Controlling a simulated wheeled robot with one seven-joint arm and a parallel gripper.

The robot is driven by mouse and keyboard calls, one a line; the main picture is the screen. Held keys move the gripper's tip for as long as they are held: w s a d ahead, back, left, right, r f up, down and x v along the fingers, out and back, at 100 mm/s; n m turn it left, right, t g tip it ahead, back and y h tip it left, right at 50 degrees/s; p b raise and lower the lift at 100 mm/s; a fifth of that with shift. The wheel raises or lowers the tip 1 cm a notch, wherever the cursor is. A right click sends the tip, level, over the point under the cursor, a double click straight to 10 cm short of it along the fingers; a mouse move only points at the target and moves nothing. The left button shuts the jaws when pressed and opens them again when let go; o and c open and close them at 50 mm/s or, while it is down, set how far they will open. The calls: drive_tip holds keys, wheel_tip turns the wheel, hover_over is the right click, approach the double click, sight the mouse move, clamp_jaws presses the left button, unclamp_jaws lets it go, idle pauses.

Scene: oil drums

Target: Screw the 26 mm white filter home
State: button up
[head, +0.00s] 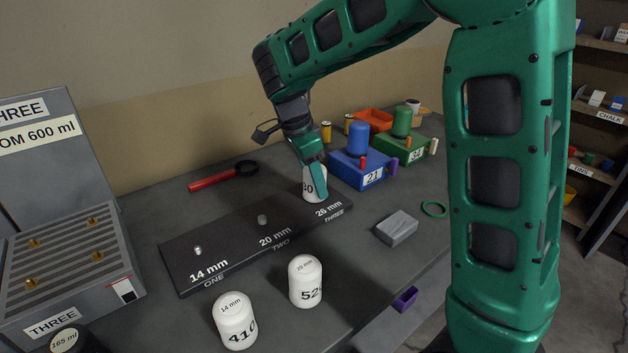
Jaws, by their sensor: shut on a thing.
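A white filter (308,190) with a number ending in 30 stands upright at the 26 mm place, marked THREE, on the dark board (230,254). My gripper (315,176) reaches down from above and is shut on this filter. The fingers hide part of its number and top. Whether it touches the board's face, and any stud under it, I cannot see. The studs at 14 mm (198,250) and 20 mm (262,219) are bare. Two more white filters stand upright in front of the board: one marked 14 mm and 410 (235,321), and one whose number starts with 52 (305,281).
A grey block (397,228) and a green ring (434,209) lie right of the board. A blue box (358,172) and a green box (403,150) stand behind it. A red-handled tool (222,176) lies at the back. A grey ribbed unit (65,262) is at left.

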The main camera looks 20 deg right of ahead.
drive_tip(key=m, duration=0.3)
drive_tip(key=m+g, duration=0.1)
drive_tip(key=m, duration=0.2)
drive_tip(key=shift+g, duration=0.3)
drive_tip(key=o, duration=1.3)
